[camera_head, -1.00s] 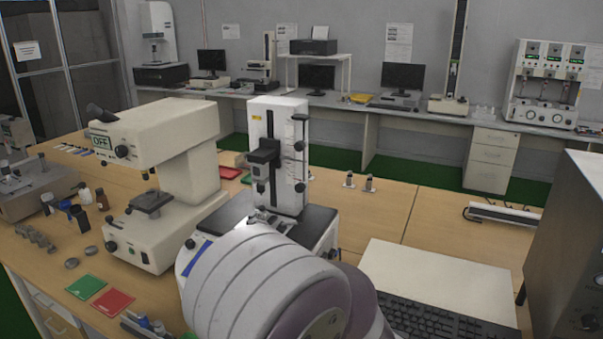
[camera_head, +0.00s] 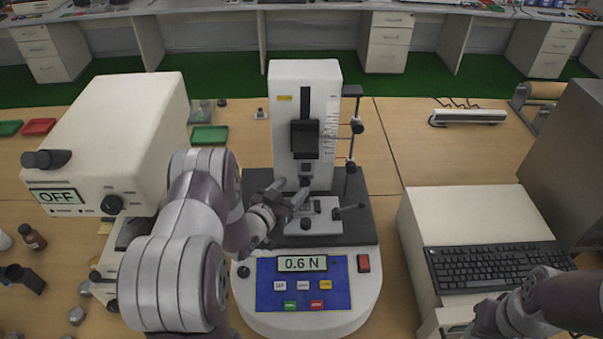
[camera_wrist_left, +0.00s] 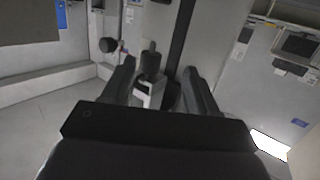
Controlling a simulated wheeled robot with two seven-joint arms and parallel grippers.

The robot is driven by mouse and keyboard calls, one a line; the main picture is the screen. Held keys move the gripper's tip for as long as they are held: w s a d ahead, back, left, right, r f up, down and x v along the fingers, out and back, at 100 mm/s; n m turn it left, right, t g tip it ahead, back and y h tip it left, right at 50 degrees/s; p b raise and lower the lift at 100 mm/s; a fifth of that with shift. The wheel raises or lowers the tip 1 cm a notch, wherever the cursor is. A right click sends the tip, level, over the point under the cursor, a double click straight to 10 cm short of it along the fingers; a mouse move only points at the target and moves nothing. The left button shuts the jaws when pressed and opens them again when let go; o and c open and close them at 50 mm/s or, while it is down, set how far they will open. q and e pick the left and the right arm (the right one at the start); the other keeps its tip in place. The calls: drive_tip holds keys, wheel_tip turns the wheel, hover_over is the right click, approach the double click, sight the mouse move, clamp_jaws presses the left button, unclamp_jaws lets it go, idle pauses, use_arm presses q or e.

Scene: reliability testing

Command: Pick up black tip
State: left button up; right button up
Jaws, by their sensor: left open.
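The force tester (camera_head: 316,255) stands in the middle of the bench with a white column and a display reading 0.6 N. A small black tip (camera_head: 305,182) hangs below its dark carriage, over the metal fixture on the base. Contact cannot be told. Part of my right arm shows at the lower right, its gripper out of view.
A cream instrument (camera_head: 110,140) marked OFF stands close left of my left arm. A black keyboard (camera_head: 497,265) lies on a pale box at right, by a grey cabinet (camera_head: 570,165). Rods stand right of the column.

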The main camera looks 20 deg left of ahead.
sight(302, 184)
use_arm(q)
drive_tip(key=w, duration=0.1)
drive_tip(key=w+d+p, duration=0.1)
drive_tip(key=w, duration=0.1)
drive_tip(key=w+d+p, duration=0.1)
drive_tip(key=w, duration=0.1)
drive_tip(key=shift+d+f, duration=0.15)
drive_tip(key=shift+d, duration=0.1)
drive_tip(key=shift+w+a+f, duration=0.15)
drive_tip(key=shift+a+f, duration=0.05)
drive_tip(key=shift+a, duration=0.25)
drive_tip(key=shift+c, duration=0.9)
drive_tip(key=c, duration=0.5)
drive_tip(key=shift+d+r, duration=0.1)
drive_tip(key=shift+d, duration=0.1)
drive_tip(key=c, duration=0.4)
drive_tip(key=shift+o, duration=0.2)
drive_tip(key=shift+d, duration=0.1)
use_arm(e)
drive_tip(key=shift+d+r, duration=0.7)
drive_tip(key=shift+r, duration=0.35)
